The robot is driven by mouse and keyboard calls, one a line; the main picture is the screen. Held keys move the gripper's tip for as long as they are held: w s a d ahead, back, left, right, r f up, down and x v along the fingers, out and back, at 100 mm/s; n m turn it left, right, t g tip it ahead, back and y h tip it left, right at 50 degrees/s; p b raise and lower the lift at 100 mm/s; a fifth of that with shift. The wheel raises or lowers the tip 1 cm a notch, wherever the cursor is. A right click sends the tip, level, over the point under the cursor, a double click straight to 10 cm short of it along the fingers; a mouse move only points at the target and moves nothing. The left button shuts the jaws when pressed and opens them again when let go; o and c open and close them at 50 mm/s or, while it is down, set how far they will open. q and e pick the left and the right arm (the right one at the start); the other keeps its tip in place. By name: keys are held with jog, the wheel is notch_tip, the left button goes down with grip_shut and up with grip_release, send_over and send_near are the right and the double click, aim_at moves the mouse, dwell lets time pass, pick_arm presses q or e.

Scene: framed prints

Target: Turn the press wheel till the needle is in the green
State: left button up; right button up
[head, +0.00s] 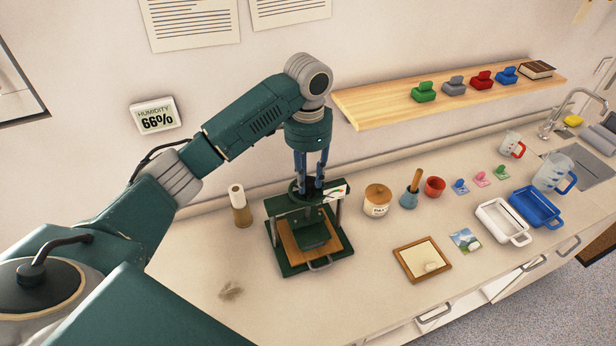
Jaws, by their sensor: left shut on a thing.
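The green press (310,250) stands on the counter, with a wooden board and a dark green block under its top beam. A small gauge (336,193) sits at the right of the beam; its needle and colour bands are too small to read for sure. My left gripper (309,190) points straight down over the press top, its fingers closed around the dark press wheel (296,188). The wheel is mostly hidden by the fingers. My right gripper is not in view.
A paper roll on a brown holder (240,212) stands left of the press. A framed board (422,259) lies at the front right. The wooden shelf (440,100) is above right.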

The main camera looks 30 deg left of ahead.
pick_arm(q)
jog(key=shift+w+r, duration=0.2)
jog(key=shift+r, duration=0.1)
jog(key=o, duration=1.1)
jog(key=shift+f, duration=0.15)
jog(key=shift+s+f, duration=0.1)
jog(key=shift+s, duration=0.05)
